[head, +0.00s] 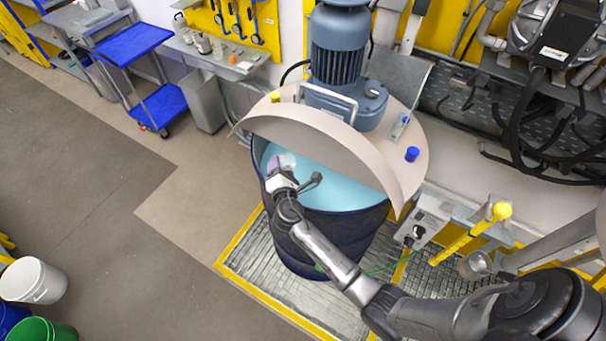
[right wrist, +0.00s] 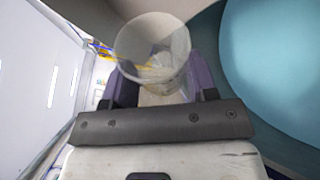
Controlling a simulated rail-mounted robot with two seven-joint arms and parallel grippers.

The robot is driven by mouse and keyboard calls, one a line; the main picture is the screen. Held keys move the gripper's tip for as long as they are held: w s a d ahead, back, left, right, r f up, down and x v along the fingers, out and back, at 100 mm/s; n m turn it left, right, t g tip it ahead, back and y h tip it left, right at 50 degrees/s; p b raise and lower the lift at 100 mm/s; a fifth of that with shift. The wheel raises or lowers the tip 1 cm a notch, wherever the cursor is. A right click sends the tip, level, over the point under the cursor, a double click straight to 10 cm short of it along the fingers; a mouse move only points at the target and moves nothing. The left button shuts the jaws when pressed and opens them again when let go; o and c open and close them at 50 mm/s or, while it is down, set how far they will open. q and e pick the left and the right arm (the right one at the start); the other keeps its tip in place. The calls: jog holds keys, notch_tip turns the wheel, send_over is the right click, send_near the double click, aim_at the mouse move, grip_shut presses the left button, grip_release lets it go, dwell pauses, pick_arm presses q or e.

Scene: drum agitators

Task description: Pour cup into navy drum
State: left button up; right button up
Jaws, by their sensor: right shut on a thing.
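The navy drum (head: 335,236) stands in the middle of the head view, with light teal showing inside its open front. A beige half-raised lid covers its back. My right gripper (head: 281,163) is over the left part of the drum's opening. In the right wrist view, the right gripper (right wrist: 160,92) is shut on a pale, translucent cup (right wrist: 152,50), between its two purple-grey fingers. The cup's round rim faces the wrist camera. I cannot tell what is inside the cup. The drum's teal inside (right wrist: 280,60) lies to the right of the cup. My left gripper is not in view.
A yellow-edged metal grating (head: 265,275) lies under the drum. A blue cart (head: 133,45) and a grey bin (head: 205,100) stand at the left. A white bucket (head: 35,281) stands at lower left.

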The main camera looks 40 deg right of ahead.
jog(key=n+p, duration=0.1)
jog(key=p, duration=0.1)
jog(key=n+g+p, duration=0.1)
jog(key=p, duration=0.2)
jog(key=n+g+p, duration=0.1)
jog(key=p, duration=0.1)
jog(key=shift+w+a+f+n, duration=0.2)
jog(key=shift+w+f+n, duration=0.1)
jog(key=shift+w, duration=0.1)
jog(key=shift+w+a+f+n+g+p, duration=0.35)
jog(key=shift+w+n+p, duration=0.25)
jog(key=shift+p, duration=0.3)
jog(key=n, duration=0.1)
jog(key=w+a+f+n+g, duration=0.1)
jog(key=w+n+g, duration=0.1)
jog(key=shift+w+a+f+g, duration=0.25)
jog(key=shift+f, duration=0.1)
jog(key=shift+n, duration=0.3)
